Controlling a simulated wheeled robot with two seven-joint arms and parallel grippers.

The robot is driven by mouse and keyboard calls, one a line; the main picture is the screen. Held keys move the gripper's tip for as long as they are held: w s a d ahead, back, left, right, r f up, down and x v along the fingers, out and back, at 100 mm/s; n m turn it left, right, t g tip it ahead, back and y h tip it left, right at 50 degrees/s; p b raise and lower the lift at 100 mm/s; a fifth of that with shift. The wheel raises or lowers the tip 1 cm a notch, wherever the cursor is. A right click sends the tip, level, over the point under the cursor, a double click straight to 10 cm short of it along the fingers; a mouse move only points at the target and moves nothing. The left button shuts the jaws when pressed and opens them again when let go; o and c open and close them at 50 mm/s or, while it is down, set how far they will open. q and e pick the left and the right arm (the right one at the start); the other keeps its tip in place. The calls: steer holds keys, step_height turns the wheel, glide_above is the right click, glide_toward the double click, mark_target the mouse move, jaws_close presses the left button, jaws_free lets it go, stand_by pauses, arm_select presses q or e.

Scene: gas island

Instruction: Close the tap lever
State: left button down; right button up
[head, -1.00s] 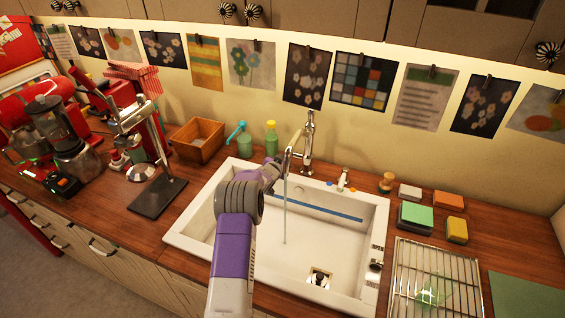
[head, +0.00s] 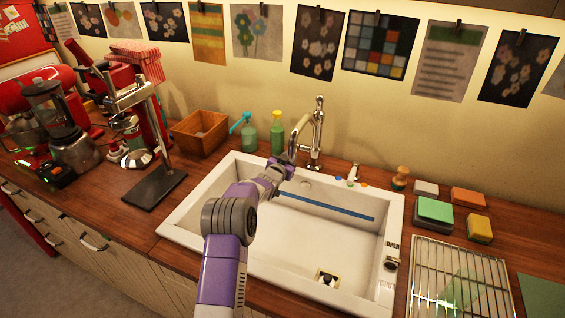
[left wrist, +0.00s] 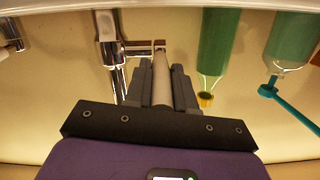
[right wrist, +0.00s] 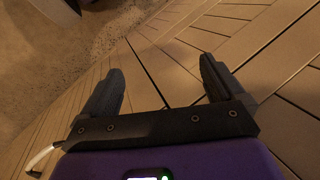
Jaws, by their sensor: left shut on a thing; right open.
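The chrome tap (head: 314,140) stands behind the white sink (head: 232,168), with a pale tubular spout (head: 298,131). A small chrome lever (head: 353,173) stands to the right of its base, between blue and red-orange dots; its exact angle is hard to tell. My left gripper (head: 285,163) is at the spout's lower end, over the sink. In the left wrist view, which is upside down, its fingers are closed around the pale spout (left wrist: 161,75). No water stream shows. My right gripper (right wrist: 157,75) is open and empty, above cabinet fronts and floor; the head view does not show it.
Green bottles (head: 249,137) and a wooden box (head: 200,133) stand left of the tap. A brush (head: 400,178), sponges (head: 480,228) and a wire rack (head: 455,285) lie to the right. A metal stand (head: 155,190) is left of the sink. The basin is clear.

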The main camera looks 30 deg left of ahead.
arm_select(q)
steer(key=c, duration=0.9)
jaws_free()
steer(key=shift+c, duration=0.2)
steer(key=v, duration=0.7)
steer(key=shift+s, duration=0.3)
steer(key=shift+r, duration=0.1)
